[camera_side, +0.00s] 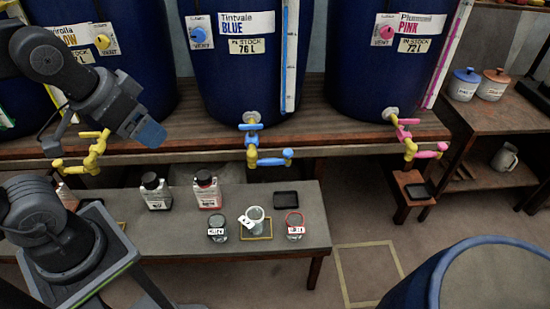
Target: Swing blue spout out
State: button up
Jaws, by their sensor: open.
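The blue vat (240,75) stands at the back centre, labelled Tintvale BLUE. Its blue tap sticks out low on the front, above the bench edge. The blue spout (270,161) runs from the foot of the tap towards the right and ends in a rounded tip. My gripper (150,134) is at the left, in front of the yellow vat, well to the left of the blue spout and apart from it. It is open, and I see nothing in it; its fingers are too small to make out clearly.
A yellow tap (92,155) is just below my gripper; a pink tap (410,140) is at right. A blue barrel (470,275) stands front right. The floor between is clear.

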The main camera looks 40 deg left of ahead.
jog(key=shift+w+r, duration=0.15)
jog(key=shift+w, duration=0.15)
jog(key=shift+c, duration=1.3)
jog(key=w+m, duration=0.1)
jog(key=w, duration=0.3)
jog(key=w+a+m+g, duration=0.1)
jog(key=w, duration=0.8)
jog(key=shift+w+a+m+y, duration=0.2)
jog(key=shift+w+m+y, duration=0.1)
jog(key=shift+m, duration=0.1)
jog(key=shift+c, duration=0.2)
jog(key=m+g+y, duration=0.1)
jog(key=m+g, duration=0.2)
jog(key=m, duration=0.3)
send_over(269, 160)
jog(key=s+d, duration=0.2)
notch_tip(269, 160, down, 26)
jog(key=f, duration=0.4)
jog(key=w+a+f, duration=0.1)
jog(key=f, duration=0.4)
jog(key=w+a+f, duration=0.1)
jog(key=f, duration=0.4)
